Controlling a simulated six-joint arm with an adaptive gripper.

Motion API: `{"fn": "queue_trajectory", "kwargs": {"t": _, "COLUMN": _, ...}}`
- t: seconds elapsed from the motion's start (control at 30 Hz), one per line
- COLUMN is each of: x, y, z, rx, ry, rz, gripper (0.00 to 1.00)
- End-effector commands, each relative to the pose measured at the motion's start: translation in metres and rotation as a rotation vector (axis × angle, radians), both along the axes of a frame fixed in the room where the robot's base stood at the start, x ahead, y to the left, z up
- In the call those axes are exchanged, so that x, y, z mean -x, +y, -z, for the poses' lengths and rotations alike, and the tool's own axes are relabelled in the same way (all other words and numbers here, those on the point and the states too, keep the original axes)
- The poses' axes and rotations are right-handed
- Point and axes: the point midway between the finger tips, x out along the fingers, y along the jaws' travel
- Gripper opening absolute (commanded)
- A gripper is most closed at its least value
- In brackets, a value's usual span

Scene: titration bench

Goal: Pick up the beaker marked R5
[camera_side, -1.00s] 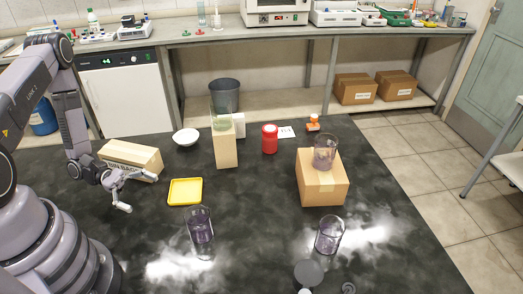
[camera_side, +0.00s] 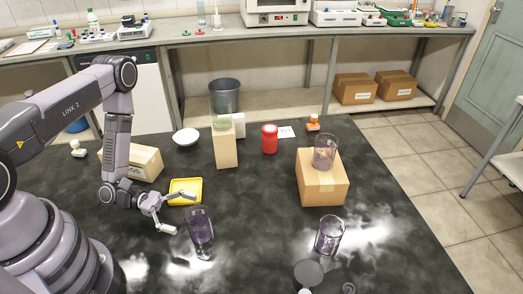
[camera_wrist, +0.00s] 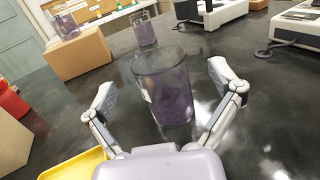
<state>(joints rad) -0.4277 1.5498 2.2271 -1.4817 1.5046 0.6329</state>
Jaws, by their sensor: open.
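Several clear glass beakers are in view, and no R5 marking is readable on any of them. One beaker with purple contents (camera_side: 200,228) stands upright on the dark table, just right of my gripper (camera_side: 179,212). In the wrist view this beaker (camera_wrist: 165,92) stands ahead between my open fingers (camera_wrist: 163,80), not gripped; a pale mark shows on its left side. A second purple beaker (camera_side: 329,236) stands farther right on the table. A third beaker (camera_side: 324,152) stands on a cardboard box (camera_side: 322,189). A greenish beaker (camera_side: 221,123) stands on a tall box (camera_side: 226,150).
A yellow tray (camera_side: 186,189) lies behind my gripper. A white bowl (camera_side: 186,136), a red jar (camera_side: 269,139) and a small orange-topped item (camera_side: 313,123) stand toward the back. A round grey item (camera_side: 308,273) lies near the front. The table between the two purple beakers is clear.

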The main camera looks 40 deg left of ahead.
Motion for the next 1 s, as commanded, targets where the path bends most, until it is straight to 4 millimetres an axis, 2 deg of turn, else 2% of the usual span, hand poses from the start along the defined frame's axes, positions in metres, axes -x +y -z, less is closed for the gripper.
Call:
{"fn": "queue_trajectory", "kwargs": {"t": 0.2, "x": -0.01, "y": -0.027, "z": 0.004, "rx": 0.0, "ry": 0.001, "rz": 0.005, "gripper": 0.91}}
{"fn": "queue_trajectory", "kwargs": {"t": 0.53, "x": -0.012, "y": -0.032, "z": 0.004, "rx": 0.0, "ry": 0.0, "rz": 0.0, "gripper": 0.91}}
{"fn": "queue_trajectory", "kwargs": {"t": 1.0, "x": -0.012, "y": -0.032, "z": 0.004, "rx": 0.0, "ry": 0.0, "rz": 0.001, "gripper": 0.31}}
